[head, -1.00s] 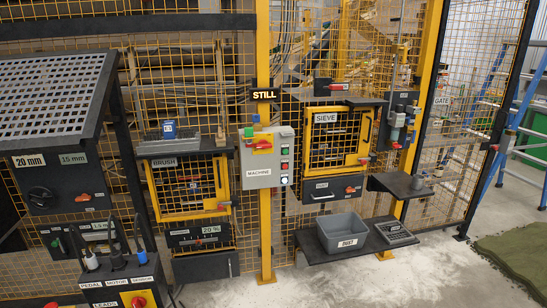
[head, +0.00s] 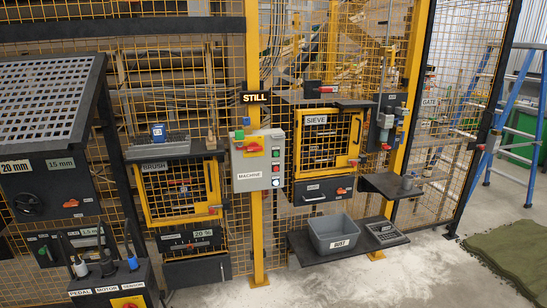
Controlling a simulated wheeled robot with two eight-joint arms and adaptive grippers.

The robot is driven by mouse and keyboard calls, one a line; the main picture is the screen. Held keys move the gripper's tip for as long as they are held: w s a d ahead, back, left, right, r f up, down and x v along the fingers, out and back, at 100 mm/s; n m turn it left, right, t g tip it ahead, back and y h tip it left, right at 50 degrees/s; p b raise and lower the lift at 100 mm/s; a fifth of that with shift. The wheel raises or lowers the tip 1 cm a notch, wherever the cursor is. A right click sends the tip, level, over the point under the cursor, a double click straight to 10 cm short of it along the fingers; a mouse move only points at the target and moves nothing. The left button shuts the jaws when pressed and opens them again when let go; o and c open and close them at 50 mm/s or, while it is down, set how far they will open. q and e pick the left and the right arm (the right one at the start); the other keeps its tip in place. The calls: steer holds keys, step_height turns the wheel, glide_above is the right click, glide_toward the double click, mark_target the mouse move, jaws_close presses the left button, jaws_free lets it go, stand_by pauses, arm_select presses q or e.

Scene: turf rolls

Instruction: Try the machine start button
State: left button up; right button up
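The grey machine control box (head: 246,178), labelled MACHINE, is fixed to a yellow post at the middle of the head view. A red switch handle on a yellow plate (head: 250,148) sits at its upper left. Down its right side runs a column of small round buttons or lamps (head: 276,168), with red and green among them. Their labels are too small to read, so I cannot tell which one is start. A black sign reading STILL (head: 256,98) is above the box. Neither of my grippers is in view.
The BRUSH door (head: 180,190) is left of the box and the SIEVE door (head: 325,140) right. A grey DUST bin (head: 334,236) stands on a low shelf. A leads box (head: 112,285) is front left.

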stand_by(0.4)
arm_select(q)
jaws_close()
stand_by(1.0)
